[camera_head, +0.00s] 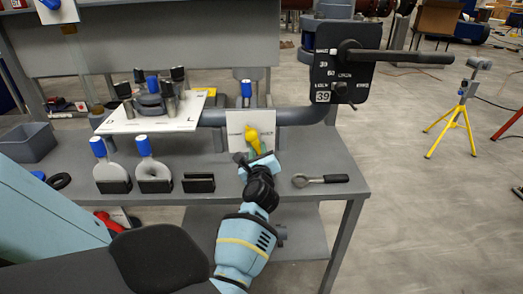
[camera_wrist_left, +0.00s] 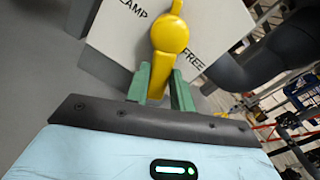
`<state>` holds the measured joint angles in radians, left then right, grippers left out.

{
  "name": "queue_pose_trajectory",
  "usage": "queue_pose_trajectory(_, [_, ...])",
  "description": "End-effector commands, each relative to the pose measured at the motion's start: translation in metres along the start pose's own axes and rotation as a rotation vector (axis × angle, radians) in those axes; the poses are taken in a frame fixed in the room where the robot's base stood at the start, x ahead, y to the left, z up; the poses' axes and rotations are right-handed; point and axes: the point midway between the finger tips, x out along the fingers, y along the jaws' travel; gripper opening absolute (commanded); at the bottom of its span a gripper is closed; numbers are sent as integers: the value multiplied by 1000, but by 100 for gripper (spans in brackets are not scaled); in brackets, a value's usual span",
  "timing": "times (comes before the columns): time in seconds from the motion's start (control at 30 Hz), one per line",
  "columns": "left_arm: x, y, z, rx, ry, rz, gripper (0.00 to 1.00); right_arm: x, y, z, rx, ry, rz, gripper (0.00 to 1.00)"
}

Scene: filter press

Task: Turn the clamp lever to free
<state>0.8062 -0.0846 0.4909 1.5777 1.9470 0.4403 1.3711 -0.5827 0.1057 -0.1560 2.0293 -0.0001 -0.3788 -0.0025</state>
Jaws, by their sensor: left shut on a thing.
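The yellow clamp lever (camera_head: 253,138) is on a white plate (camera_head: 236,124) standing at the tabletop's back right. In the left wrist view the yellow lever (camera_wrist_left: 169,36) shows its round hub, with its handle running down between my green fingers. The plate (camera_wrist_left: 120,42) there reads "LAMP", its first letter cut off, left of the lever and "FREE" to its right. My left gripper (camera_head: 258,160) reaches up from the front and is shut on the handle; its fingers (camera_wrist_left: 160,88) hide the handle's end. My right gripper is not in view.
A grey pipe (camera_head: 290,117) runs behind the plate to a black box (camera_head: 340,62) with a long handle. A ratchet wrench (camera_head: 320,180) lies right of my left gripper. Black holders, two carrying blue-topped tools (camera_head: 154,172), stand left. A grey bin (camera_head: 27,142) sits far left.

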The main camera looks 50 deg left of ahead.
Motion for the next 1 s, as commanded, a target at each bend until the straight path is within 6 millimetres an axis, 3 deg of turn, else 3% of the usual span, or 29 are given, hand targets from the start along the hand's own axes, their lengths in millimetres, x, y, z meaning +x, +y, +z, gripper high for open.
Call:
queue_pose_trajectory(0.4, [2,-10,0,-270,3,-1,0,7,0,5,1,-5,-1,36])
queue_pose_trajectory(1.0, [2,-13,3,-345,2,-1,0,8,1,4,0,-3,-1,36])
